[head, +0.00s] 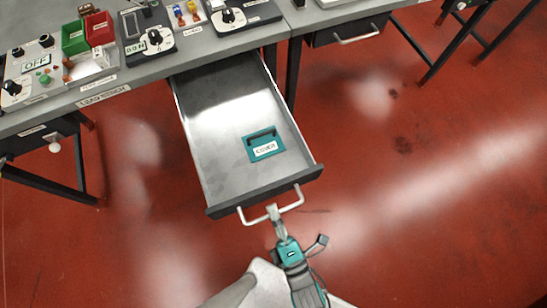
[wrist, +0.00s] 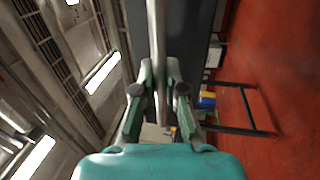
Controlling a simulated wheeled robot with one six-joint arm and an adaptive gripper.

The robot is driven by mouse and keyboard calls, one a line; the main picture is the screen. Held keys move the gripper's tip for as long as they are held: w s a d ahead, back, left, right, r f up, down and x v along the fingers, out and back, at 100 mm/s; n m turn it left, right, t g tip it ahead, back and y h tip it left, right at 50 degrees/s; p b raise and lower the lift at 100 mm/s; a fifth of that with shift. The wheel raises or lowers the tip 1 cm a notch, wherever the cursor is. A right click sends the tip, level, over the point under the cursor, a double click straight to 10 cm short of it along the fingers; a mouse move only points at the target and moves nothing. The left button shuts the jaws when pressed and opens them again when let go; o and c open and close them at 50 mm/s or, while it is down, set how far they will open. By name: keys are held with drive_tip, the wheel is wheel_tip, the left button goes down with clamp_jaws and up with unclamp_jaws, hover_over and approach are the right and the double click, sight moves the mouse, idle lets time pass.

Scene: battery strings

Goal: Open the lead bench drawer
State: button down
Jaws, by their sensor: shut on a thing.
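The lead bench drawer (head: 222,165) is pulled well out from under the grey bench (head: 180,60) in the head view. Its dark front carries a pale bar handle (head: 289,207). My gripper (head: 275,218) is at the handle in front of the drawer, with its fingers around the bar. In the wrist view my gripper (wrist: 160,90) is shut on the handle bar (wrist: 156,40), which runs between the two fingers. The dark drawer front (wrist: 185,40) is just beyond. Inside the drawer lies a teal piece labelled COVER (head: 264,146).
The bench top holds green (head: 75,38) and red (head: 99,28) bins, a meter (head: 150,40) and a switch box (head: 32,72). Another closed drawer (head: 345,32) is at the right. Red floor around the open drawer is clear.

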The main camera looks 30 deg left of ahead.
drive_tip(key=c, duration=1.2)
unclamp_jaws()
drive_tip(key=v, duration=0.7)
drive_tip(key=shift+d, duration=0.15)
drive_tip(key=shift+s+f, duration=0.1)
drive_tip(key=shift+s, duration=0.05)
drive_tip(key=s+d+r+m+h, duration=0.2)
drive_tip(key=d+m+h, duration=0.3)
drive_tip(key=m, duration=0.4)
drive_tip(key=s+d+r+m+t+h, duration=0.1)
drive_tip(key=s+d+r+m+h, duration=0.1)
drive_tip(key=d+r+m+h, duration=0.3)
drive_tip(key=s+d+r+m+h, duration=0.2)
drive_tip(key=d+m+h, duration=0.3)
drive_tip(key=d+m, duration=0.5)
drive_tip(key=r+m, duration=0.1)
drive_tip(key=m, duration=0.3)
drive_tip(key=shift+r+t, duration=0.35)
drive_tip(key=shift+t, duration=0.05)
